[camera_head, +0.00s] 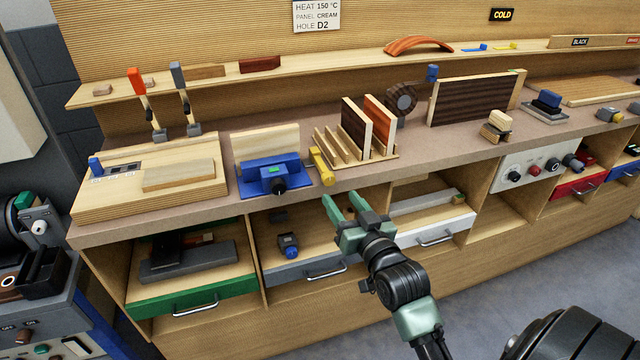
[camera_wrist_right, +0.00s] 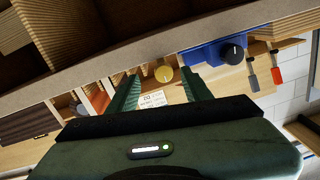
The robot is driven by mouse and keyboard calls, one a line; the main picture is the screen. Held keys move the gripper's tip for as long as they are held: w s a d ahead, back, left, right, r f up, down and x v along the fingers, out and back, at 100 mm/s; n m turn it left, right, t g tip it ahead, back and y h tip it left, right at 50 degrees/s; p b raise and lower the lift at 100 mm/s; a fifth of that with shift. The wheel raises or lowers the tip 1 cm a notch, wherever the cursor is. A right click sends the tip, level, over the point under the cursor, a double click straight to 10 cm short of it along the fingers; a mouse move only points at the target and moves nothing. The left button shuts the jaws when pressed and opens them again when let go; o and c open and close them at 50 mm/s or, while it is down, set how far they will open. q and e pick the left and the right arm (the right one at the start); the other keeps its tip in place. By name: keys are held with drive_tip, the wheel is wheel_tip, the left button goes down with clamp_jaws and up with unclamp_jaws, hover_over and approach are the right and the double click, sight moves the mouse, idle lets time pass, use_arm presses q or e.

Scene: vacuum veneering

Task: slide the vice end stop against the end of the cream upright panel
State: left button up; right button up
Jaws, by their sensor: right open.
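The cream upright panel (camera_head: 265,143) stands on edge in the blue vice (camera_head: 268,178), which has a black knob at its front. The yellow end stop (camera_head: 322,167) is just right of the vice, with a small gap seeming to separate it from the panel's right end. My right gripper (camera_head: 342,204) is open and empty, in front of the bench edge and below the end stop. In the right wrist view, a round yellow end (camera_wrist_right: 164,74) of the stop shows between the open fingers, beyond their tips. The blue vice (camera_wrist_right: 205,54) is to its right. My left gripper is not in view.
A wooden rack (camera_head: 382,155) with dark and orange panels stands close right of the end stop. A wooden board (camera_head: 95,205) with clamps behind is left of the vice. Open drawers (camera_head: 325,273) jut out below the bench.

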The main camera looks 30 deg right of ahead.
sight(330, 181)
drive_tip(key=shift+w+r, duration=0.5)
drive_tip(key=shift+r, duration=0.25)
drive_tip(key=w, duration=0.4)
drive_tip(key=w+d, duration=0.1)
drive_tip(key=w, duration=0.1)
drive_tip(key=shift+w+f, duration=0.1)
drive_tip(key=shift+w, duration=0.2)
